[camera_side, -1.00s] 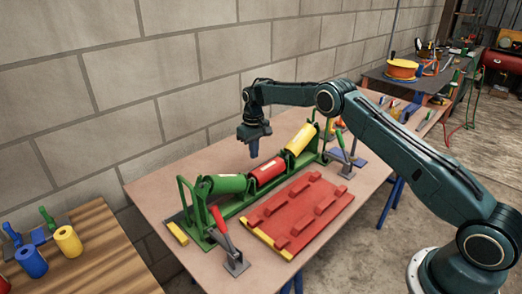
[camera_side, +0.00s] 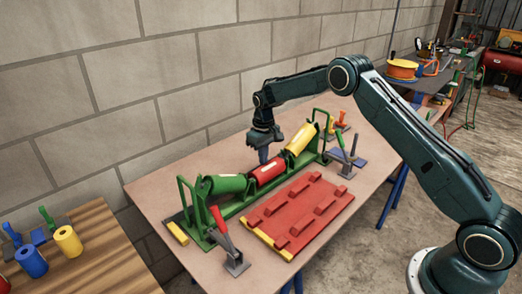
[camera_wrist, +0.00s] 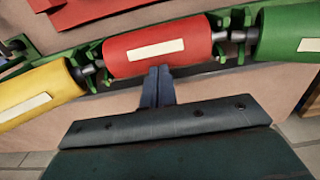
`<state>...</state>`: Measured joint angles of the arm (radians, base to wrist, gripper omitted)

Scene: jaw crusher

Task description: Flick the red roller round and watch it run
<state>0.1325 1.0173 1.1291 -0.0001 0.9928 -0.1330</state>
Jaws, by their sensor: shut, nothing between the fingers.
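The red roller (camera_side: 267,172) sits in the middle of the green frame (camera_side: 226,216), between the green roller (camera_side: 222,184) and the yellow roller (camera_side: 300,138). In the wrist view the red roller (camera_wrist: 157,46) carries a pale label strip facing the camera. My gripper (camera_side: 263,158) is shut and empty, pointing down on the wall side of the red roller. In the wrist view my fingertips (camera_wrist: 158,72) are together at the roller's lower edge. They look close to or touching it; I cannot tell which.
A red cleated panel (camera_side: 298,207) lies in front of the frame. A wooden bench (camera_side: 95,262) with coloured rollers is at the left. Table between frame and wall is clear.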

